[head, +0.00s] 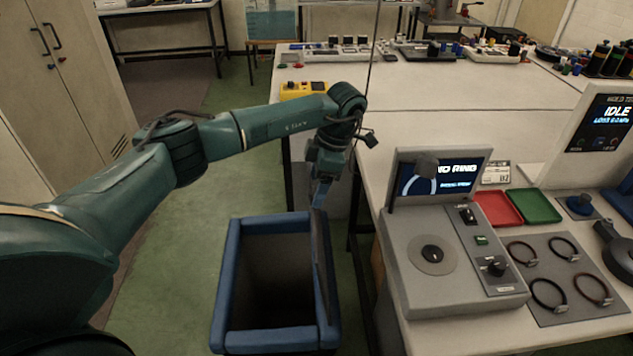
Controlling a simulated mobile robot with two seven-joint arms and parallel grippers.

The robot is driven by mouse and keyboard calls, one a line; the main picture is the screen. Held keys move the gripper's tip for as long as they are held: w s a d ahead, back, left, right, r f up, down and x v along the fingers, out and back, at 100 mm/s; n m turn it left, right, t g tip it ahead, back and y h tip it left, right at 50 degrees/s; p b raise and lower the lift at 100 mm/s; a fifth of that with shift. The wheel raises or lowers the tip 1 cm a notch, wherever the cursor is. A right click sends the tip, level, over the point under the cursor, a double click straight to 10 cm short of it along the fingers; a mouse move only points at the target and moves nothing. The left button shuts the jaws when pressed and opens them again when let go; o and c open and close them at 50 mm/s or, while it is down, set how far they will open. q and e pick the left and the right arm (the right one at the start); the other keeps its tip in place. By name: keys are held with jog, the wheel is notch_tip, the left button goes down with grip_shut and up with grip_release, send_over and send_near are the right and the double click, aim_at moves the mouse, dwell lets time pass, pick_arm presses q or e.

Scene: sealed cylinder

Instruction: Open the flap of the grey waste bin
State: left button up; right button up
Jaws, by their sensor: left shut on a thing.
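The waste bin (231,275) stands on the floor left of the workbench; it shows a blue rim and a dark grey inside. Its flap (323,262) stands up steeply along the bin's right side, seen nearly edge-on, and the bin's mouth is open. My left gripper (319,193) points down at the flap's upper far end and is shut on the flap there. The fingertips are small, so the exact grip is hard to see. My right gripper is not in view.
The workbench (432,124) edge runs close to the right of the bin and my left arm. A grey console (420,290) with a screen stands on its near part, beside red (497,208) and green (534,206) trays. A yellow device (303,90) sits at the bench's left edge. Green floor left of the bin is clear.

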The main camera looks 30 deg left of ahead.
pick_arm(q)
jog(key=shift+s+f, duration=0.15)
jog(key=shift+f, duration=0.2)
jog(key=o, duration=1.4)
jog(key=shift+d, duration=0.1)
jog(key=shift+r, duration=0.1)
jog(key=b+v, duration=0.1)
jog(key=v, duration=1.2)
jog(key=shift+w+r, duration=0.15)
jog(key=shift+w, duration=0.1)
